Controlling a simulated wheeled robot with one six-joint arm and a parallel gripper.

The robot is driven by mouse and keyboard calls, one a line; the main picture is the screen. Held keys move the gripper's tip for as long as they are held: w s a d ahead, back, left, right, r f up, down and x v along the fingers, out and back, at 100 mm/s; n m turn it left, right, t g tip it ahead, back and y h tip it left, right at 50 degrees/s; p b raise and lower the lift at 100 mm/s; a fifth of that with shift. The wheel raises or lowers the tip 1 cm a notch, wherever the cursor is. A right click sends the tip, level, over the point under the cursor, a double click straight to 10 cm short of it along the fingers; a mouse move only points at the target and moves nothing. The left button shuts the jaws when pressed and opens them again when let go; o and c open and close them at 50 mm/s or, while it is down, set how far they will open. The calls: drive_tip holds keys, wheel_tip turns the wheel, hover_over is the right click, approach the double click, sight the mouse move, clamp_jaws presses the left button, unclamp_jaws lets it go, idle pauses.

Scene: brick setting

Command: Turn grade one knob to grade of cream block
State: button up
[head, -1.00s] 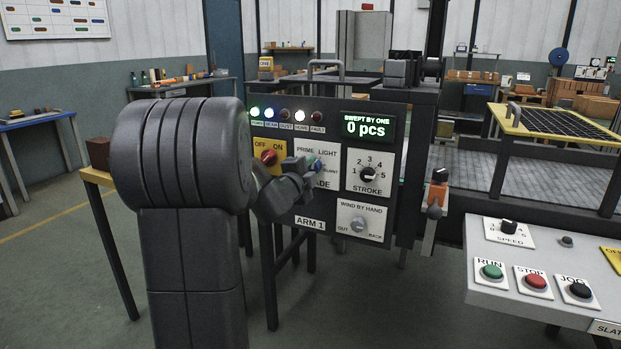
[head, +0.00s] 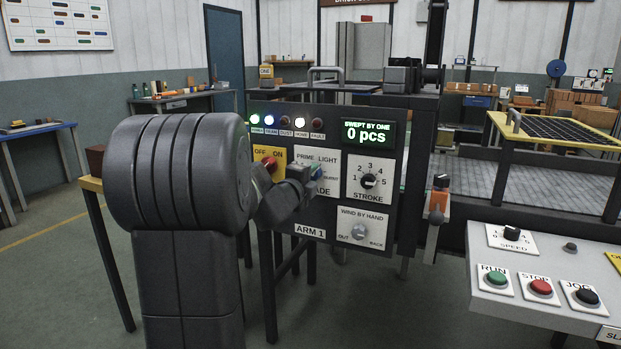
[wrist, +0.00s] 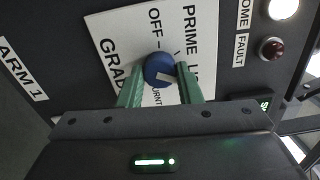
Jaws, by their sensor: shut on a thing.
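The grade knob is a round blue knob (wrist: 157,66) with a white pointer mark, on a white plate (wrist: 118,40) lettered OFF, PRIME, LIGHT and BURNT. In the wrist view my gripper (wrist: 160,75) has its green fingers on both sides of the knob, shut on it. The white mark points to the lower right in that view; a finger partly covers LIGHT, so I cannot tell the exact setting. In the head view the knob (head: 317,172) shows just past my gripper. I cannot make out a cream block.
The ARM 1 panel has a red off/on switch (head: 269,164), a stroke knob (head: 369,181), a wind-by-hand knob (head: 358,231) and a display (head: 368,132) reading 0 pcs. A console (head: 530,290) with buttons is at front right.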

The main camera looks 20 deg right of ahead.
drive_tip(key=o, duration=1)
drive_tip(key=shift+c, duration=0.2)
drive_tip(key=shift+a, duration=0.1)
drive_tip(key=p+v, duration=0.1)
drive_tip(key=v, duration=1.2)
drive_tip(key=shift+s+a+p, duration=0.15)
drive_tip(key=shift+s+p, duration=0.15)
drive_tip(key=shift+p, duration=0.05)
drive_tip(key=shift+w, duration=0.1)
drive_tip(key=b+x, duration=0.1)
drive_tip(key=x, duration=1.2)
drive_tip(key=shift+w+d+b, duration=0.2)
drive_tip(key=shift+d+b, duration=0.05)
drive_tip(key=shift+b, duration=0.1)
